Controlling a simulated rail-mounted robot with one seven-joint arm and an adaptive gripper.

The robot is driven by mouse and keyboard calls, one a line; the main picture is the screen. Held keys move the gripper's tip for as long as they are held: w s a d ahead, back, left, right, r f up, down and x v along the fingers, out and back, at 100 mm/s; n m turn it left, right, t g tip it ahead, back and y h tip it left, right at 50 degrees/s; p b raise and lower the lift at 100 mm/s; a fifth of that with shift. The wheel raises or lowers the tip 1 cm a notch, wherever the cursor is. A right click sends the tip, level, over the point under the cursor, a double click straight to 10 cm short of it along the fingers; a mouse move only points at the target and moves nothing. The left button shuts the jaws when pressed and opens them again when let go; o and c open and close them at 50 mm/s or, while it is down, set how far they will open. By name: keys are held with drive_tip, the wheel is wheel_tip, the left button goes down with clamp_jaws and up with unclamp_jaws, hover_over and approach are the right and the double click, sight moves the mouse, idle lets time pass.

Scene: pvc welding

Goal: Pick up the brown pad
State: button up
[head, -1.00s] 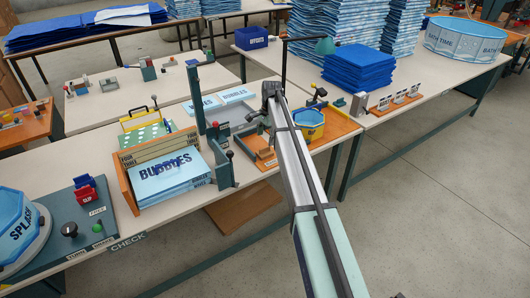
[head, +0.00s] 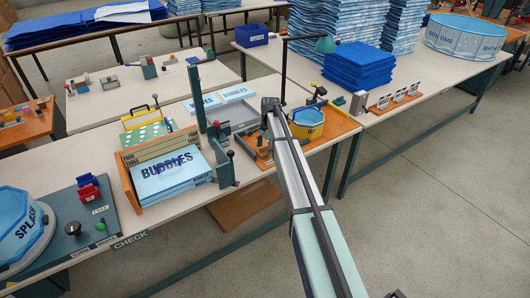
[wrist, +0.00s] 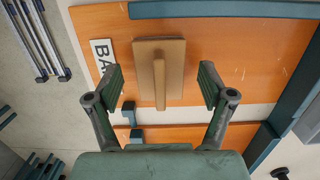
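The brown pad (wrist: 174,60) is a flat square block with a raised bar-like handle along its middle. In the wrist view it lies on an orange board (wrist: 225,55). My gripper (wrist: 160,80) is open, with one finger left and one finger right of the pad and its handle. Clear gaps show on both sides, and neither finger appears to touch it. In the head view the end of my arm is over the orange station at the front edge of the table, and the arm largely hides the fingers and the pad.
A white label (wrist: 103,56) lies left of the pad. A teal rail (wrist: 225,9) runs beyond it, and small teal posts (wrist: 128,112) stand nearer. A blue-and-yellow tub (head: 306,122) stands right of my arm. A blue "BUBBLES" stack (head: 170,178) sits in a holder to the left.

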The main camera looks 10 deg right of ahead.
sight(265, 147)
drive_tip(key=c, duration=0.9)
drive_tip(key=shift+r+b, duration=1.7)
drive_tip(key=shift+r, duration=8.35)
drive_tip(key=shift+o, duration=0.3)
